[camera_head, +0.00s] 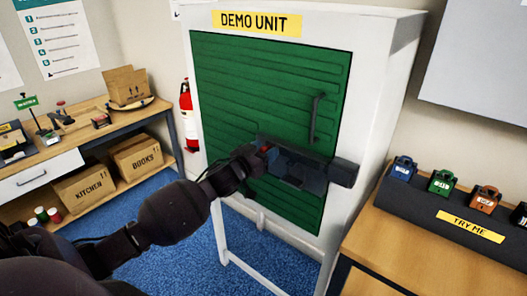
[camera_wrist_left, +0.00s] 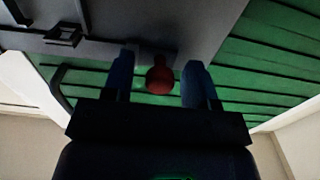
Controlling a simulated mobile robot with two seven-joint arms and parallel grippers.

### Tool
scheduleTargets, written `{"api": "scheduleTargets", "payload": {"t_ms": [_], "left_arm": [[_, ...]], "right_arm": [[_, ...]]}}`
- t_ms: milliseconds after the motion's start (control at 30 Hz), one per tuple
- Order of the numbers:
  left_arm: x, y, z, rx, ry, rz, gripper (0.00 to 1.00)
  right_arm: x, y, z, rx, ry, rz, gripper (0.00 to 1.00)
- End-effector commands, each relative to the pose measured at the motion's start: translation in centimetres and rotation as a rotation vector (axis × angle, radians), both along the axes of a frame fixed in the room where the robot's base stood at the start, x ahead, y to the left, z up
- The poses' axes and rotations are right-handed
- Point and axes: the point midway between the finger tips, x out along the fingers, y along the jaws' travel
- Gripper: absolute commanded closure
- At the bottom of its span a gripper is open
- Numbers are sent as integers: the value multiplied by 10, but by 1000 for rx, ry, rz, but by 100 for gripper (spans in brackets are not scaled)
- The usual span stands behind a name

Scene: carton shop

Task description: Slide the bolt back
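A dark grey bolt (camera_head: 300,166) lies across the right part of the green door (camera_head: 265,90) of the white DEMO UNIT cabinet. Its right end reaches a dark block (camera_head: 344,173) at the door's right edge; whether the bar sits inside it I cannot tell. My left gripper (camera_head: 264,156) is at the bolt's left end. In the left wrist view, a round red knob (camera_wrist_left: 160,80) sits between the two fingers of my left gripper (camera_wrist_left: 160,62), with a gap on each side. The fingers are open. My right gripper is not in view.
A dark door handle (camera_head: 316,117) stands out above the bolt. A wooden bench (camera_head: 400,240) with a TRY ME rack of padlocks (camera_head: 440,183) is at the right. A workbench (camera_head: 85,133) with cartons is at the left. A red fire extinguisher (camera_head: 188,115) stands beside the cabinet.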

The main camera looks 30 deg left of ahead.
Motion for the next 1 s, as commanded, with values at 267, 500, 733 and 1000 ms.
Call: {"api": "scheduleTargets", "payload": {"t_ms": [267, 500, 733, 1000], "left_arm": [[0, 0, 0, 0, 0, 0, 89], [0, 1, 0, 0, 0, 0, 100], [2, 30, 1, 3, 3, 3, 100], [3, 46, 1, 0, -1, 3, 100]], "right_arm": [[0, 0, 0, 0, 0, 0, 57], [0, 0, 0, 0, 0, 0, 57], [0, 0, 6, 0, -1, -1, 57], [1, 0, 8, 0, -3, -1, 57]]}}
